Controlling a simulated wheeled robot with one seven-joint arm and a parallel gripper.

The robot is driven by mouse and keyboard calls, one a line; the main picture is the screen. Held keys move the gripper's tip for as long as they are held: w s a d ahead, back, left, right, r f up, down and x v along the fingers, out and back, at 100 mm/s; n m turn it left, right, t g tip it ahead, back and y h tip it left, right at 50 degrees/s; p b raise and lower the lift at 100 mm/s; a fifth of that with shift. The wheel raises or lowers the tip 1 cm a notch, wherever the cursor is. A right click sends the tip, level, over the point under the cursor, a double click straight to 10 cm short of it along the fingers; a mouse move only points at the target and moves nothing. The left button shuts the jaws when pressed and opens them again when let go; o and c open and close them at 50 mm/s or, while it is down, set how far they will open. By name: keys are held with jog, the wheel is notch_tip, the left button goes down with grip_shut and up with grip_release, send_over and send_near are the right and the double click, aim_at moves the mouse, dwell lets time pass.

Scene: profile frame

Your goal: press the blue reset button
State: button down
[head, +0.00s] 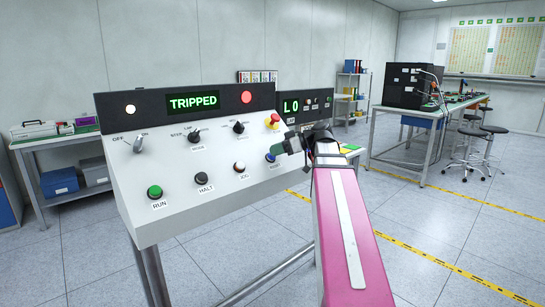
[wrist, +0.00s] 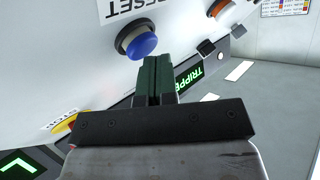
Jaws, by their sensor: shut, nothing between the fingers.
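The blue reset button (wrist: 139,43) shows in the wrist view, above a black collar on the white sloped panel, with the RESET label beside it. In the head view the blue button (head: 270,157) is a small patch partly hidden by my gripper (head: 280,148). In the wrist view my gripper (wrist: 158,66) has its dark fingers shut and empty. The fingertips are just right of and below the button in that picture. They look close to the panel, apart from the button; the exact gap cannot be told.
The control panel (head: 190,205) also carries a green RUN button (head: 155,191), black HALT button (head: 201,178), white button (head: 239,166), knobs and a red-on-yellow emergency stop (head: 273,121). Its display (head: 193,102) reads TRIPPED. Open floor lies to the right.

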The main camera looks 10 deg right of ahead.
jog(key=shift+w+f, duration=0.15)
jog(key=shift+f, duration=0.05)
dwell(0.3)
jog(key=shift+r, duration=0.1)
dwell(0.3)
jog(key=shift+s+d+r, duration=0.25)
jog(key=shift+s+r, duration=0.35)
jog(key=shift+r, duration=0.1)
jog(key=s+r, duration=0.1)
jog(key=s+d+r, duration=0.1)
jog(key=r, duration=0.1)
jog(key=shift+s+d+r, duration=0.3)
jog(key=shift+s+r, duration=0.1)
dwell(0.6)
